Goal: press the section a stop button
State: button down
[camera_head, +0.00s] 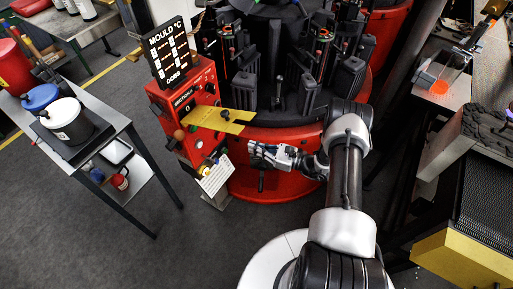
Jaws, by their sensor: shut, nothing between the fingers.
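The red control box (192,101) stands left of centre under a black "MOULD °C" display (172,54). Its front carries several small buttons and knobs, including a red one (210,88) near the upper right and a brown one (179,135) lower left. The labels are too small to read, so I cannot tell which is the section A stop button. A yellow plate (217,121) juts from the box and hides part of its front. My gripper (255,158) is shut and empty, to the right of the box's lower part, apart from the buttons.
The round red machine base (262,184) with black moulds (278,70) stands behind my gripper. A white printed sheet (215,176) hangs low on the box. A grey table (105,109) with tubs is at left. A grey bench (447,144) is at right. Floor at lower left is clear.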

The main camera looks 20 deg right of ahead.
jog(key=b+x, duration=0.1)
jog(key=x, duration=0.9)
jog(key=shift+a, duration=0.2)
jog(key=shift+b+x, duration=0.95)
jog(key=shift+w+d+r, duration=0.1)
jog(key=shift+d+r, duration=0.05)
jog(key=shift+d, duration=0.05)
jog(key=v, duration=1.4)
jog(key=shift+p, duration=0.4)
